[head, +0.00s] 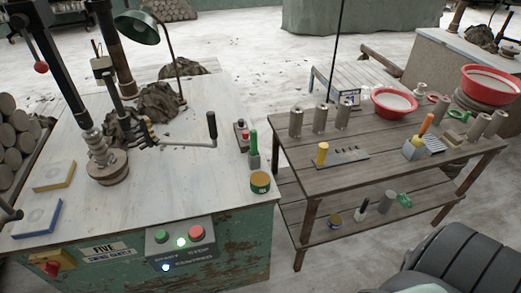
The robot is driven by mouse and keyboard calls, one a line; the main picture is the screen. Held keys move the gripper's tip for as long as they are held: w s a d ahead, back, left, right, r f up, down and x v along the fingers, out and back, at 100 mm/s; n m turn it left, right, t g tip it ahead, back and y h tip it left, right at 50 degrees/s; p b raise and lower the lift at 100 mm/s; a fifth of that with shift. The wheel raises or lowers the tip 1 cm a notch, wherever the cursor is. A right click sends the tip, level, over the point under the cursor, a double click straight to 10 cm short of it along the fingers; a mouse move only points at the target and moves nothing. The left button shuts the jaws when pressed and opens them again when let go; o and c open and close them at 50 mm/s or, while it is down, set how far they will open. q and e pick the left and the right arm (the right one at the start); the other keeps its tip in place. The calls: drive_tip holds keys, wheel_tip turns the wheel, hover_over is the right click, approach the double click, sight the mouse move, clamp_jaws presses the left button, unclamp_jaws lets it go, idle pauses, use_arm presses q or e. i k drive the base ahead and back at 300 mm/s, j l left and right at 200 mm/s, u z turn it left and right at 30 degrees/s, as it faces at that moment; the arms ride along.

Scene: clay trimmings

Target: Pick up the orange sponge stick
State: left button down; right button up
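The orange sponge stick (426,124) stands tilted, its upper end leaning right, in a small yellow and grey holder (414,149) on the top of the wooden side table (375,158). Its lower end is hidden by the holder. Neither of my grippers can be made out in the head view, and nothing is touching the stick.
A green workbench (170,180) with a machine and crank handle (212,126) stands left. A dark ridged shape (465,262) fills the bottom right.

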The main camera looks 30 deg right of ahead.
sight(418, 141)
drive_tip(key=z, duration=2.25)
